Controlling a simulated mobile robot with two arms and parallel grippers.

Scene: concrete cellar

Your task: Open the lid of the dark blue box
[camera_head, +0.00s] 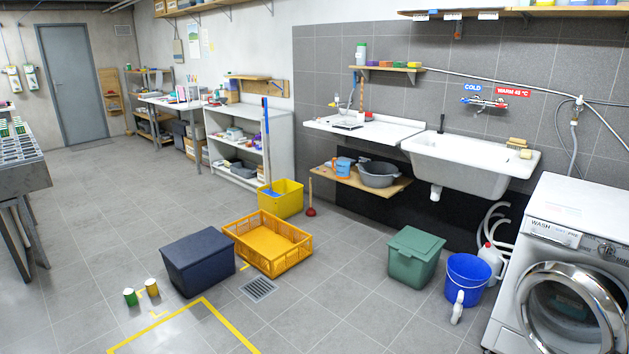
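The dark blue box (201,264) stands on the tiled floor, left of centre in the head view. Its lid (197,246) lies flat on top and looks closed. The inside of the box is hidden. Neither of my grippers shows in the head view.
A yellow crate (290,262) stands close to the box's right. Two small cans (130,297) stand at its left front. A floor drain (259,288) and yellow floor tape (228,326) lie in front. A green lidded box (416,256) and blue bucket (468,281) stand farther right.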

